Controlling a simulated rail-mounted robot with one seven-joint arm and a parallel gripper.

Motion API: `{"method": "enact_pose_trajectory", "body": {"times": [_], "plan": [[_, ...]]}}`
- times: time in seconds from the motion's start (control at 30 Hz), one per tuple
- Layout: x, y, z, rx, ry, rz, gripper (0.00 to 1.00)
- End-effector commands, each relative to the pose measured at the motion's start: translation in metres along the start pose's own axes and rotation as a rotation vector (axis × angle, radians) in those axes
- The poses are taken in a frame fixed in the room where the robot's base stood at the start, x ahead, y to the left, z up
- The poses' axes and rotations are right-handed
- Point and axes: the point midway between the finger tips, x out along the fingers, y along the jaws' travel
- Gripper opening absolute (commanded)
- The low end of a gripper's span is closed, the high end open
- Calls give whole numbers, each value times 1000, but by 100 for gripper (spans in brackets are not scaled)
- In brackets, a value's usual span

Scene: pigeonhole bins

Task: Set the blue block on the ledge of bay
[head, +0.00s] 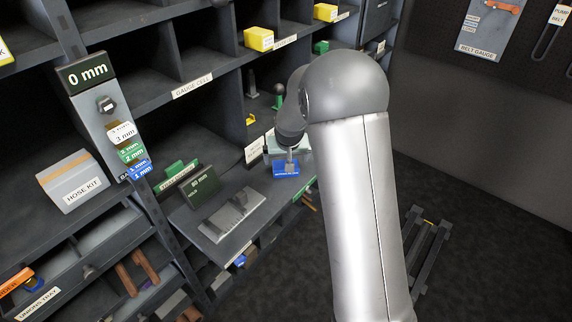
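A blue block (286,170) with small pale lettering sits low at the right end of the grey ledge (258,184) in front of the bay. My gripper (290,154) is at the end of my arm, directly above the blue block, and is small and partly hidden by my own arm. A thin grey part comes down to the block's top. I cannot tell whether the fingers hold the block or only stand over it, or whether the block touches the ledge.
A "0 mm" gauge post (102,110) with coloured tags and a hose kit box (74,181) are farther left. Yellow bins (259,39) sit above. Floor at right is mostly open.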

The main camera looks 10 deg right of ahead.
Motion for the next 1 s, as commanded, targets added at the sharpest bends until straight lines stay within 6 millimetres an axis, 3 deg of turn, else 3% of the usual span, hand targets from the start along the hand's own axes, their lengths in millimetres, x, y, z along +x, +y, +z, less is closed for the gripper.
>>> {"method": "enact_pose_trajectory", "body": {"times": [0.2, 0.37, 0.5, 0.57, 0.63, 0.8, 0.9, 1.0], "plan": [[-43, 0, 0, 1, 3, 0, 99], [-60, 1, 0, 0, 0, 1, 99], [-85, 3, 18, -3, -23, -4, 99], [-105, 5, 39, -9, -50, -8, 99], [-133, 9, 75, -19, -95, -14, 99], [-193, 19, 181, -60, -219, -26, 99], [-214, 24, 237, -82, -280, -29, 99], [-225, 28, 277, -98, -324, -30, 99]]}}
